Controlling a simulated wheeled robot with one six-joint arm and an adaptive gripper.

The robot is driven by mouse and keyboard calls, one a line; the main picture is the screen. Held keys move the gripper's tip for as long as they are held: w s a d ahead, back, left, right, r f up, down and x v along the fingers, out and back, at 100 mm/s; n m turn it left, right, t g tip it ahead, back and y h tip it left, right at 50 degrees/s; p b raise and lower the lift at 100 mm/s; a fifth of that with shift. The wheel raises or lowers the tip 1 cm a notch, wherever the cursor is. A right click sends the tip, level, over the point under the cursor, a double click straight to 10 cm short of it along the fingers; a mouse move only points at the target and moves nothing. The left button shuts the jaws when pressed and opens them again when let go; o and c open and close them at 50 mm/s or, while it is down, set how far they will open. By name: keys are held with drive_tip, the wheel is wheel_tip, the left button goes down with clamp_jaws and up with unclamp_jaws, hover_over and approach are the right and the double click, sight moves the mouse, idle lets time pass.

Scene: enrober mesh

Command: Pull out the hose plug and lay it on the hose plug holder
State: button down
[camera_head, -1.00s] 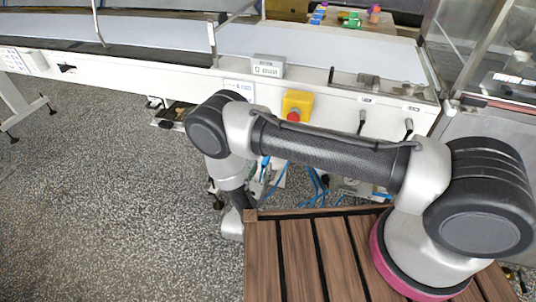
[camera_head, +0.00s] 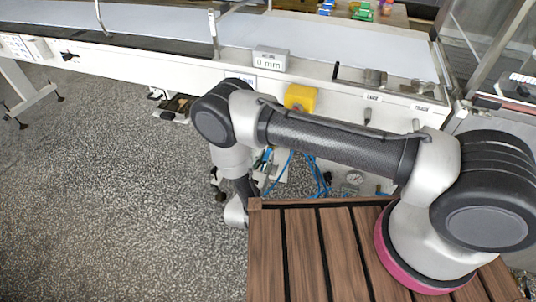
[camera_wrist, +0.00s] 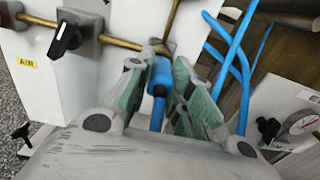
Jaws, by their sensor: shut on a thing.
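In the wrist view my gripper (camera_wrist: 155,98) has its two green-padded fingers closed around the blue hose plug (camera_wrist: 159,78). The plug's upper end is at a brass fitting (camera_wrist: 160,48) on the brass pipe; whether they are still joined cannot be told. Blue hose runs down from the plug between the fingers. In the head view my arm reaches down beside the conveyor, and the gripper and plug cannot be made out clearly there. I cannot identify the hose plug holder in either view.
A black valve handle (camera_wrist: 66,36) sits on the brass pipe near an AIR label. Loose blue hoses (camera_wrist: 238,50) hang to the right of the gripper. A pressure gauge (camera_wrist: 300,122) is at the lower right. The conveyor (camera_head: 330,50) stands behind my arm.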

drive_tip(key=shift+v, duration=1.35)
drive_tip(key=shift+f+v, duration=0.2)
drive_tip(key=shift+v, duration=1.4)
drive_tip(key=shift+d, duration=0.1)
drive_tip(key=x, duration=0.2)
drive_tip(key=shift+w+d, duration=0.2)
drive_tip(key=shift+w, duration=0.15)
drive_tip(key=shift+w+d+r, duration=0.15)
drive_tip(key=shift+w, duration=0.65)
drive_tip(key=shift+r, duration=0.1)
